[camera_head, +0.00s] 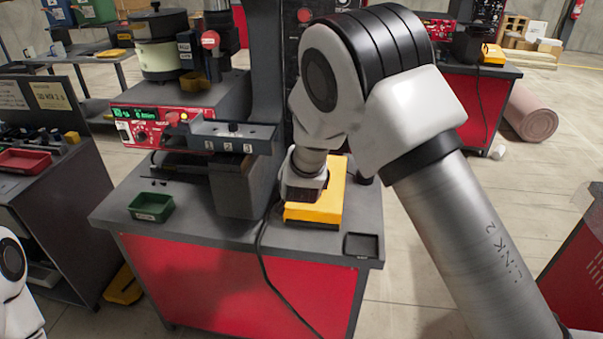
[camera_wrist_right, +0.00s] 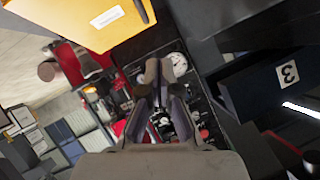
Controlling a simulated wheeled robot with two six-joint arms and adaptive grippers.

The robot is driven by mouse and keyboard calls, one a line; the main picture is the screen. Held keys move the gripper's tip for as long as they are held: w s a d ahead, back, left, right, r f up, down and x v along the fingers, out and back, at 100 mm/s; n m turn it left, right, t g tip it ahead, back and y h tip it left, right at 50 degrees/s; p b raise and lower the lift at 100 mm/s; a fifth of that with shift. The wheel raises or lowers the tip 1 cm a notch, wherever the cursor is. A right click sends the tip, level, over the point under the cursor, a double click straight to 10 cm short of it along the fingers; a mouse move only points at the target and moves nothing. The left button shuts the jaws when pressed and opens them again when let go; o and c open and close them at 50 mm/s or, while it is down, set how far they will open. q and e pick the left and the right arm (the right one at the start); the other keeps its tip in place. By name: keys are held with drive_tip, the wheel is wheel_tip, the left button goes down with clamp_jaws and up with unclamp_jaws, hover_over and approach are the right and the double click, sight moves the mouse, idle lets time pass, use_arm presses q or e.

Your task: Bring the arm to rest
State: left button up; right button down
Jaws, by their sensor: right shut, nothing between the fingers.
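My right arm (camera_head: 450,230) comes in from the lower right of the head view and bends down over the red-fronted workstation. Its wrist (camera_head: 303,178) is beside the yellow box (camera_head: 328,205), overlapping its left part in the picture. The right gripper's fingers are hidden in the head view. In the right wrist view the right gripper (camera_wrist_right: 159,85) shows its fingers together, with nothing held between them. The yellow box (camera_wrist_right: 72,38) is at the upper left there. Of my left arm only a white joint (camera_head: 14,275) shows at the lower left edge; its gripper is out of view.
A grey bracket (camera_head: 225,137) numbered 1, 2, 3 stands close left of the wrist. A red control unit (camera_head: 155,127), a green tray (camera_head: 151,207) and a black tray (camera_head: 361,245) are on the workstation (camera_head: 275,243). A black cable hangs down its front.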

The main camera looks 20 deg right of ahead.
drive_tip(key=s+d+f+n+g, duration=0.1)
drive_tip(key=s+d+f+g, duration=0.15)
drive_tip(key=s+f, duration=0.9)
drive_tip(key=s+d+f+g, duration=0.1)
drive_tip(key=s+f+g, duration=0.3)
drive_tip(key=s+f, duration=0.7)
drive_tip(key=s+a+f+n+g+y, duration=0.1)
drive_tip(key=s+f+n, duration=0.3)
drive_tip(key=s, duration=0.6)
drive_tip(key=s+a+f+n+g+y, duration=0.1)
drive_tip(key=s+f+n+g+y, duration=0.1)
drive_tip(key=s, duration=0.8)
wheel_tip(320, 180, down, 3)
drive_tip(key=shift+s+a+n+g+y, duration=0.3)
drive_tip(key=shift+a+n+g+y, duration=0.1)
drive_tip(key=shift+n+g, duration=0.65)
drive_tip(key=shift+d, duration=0.1)
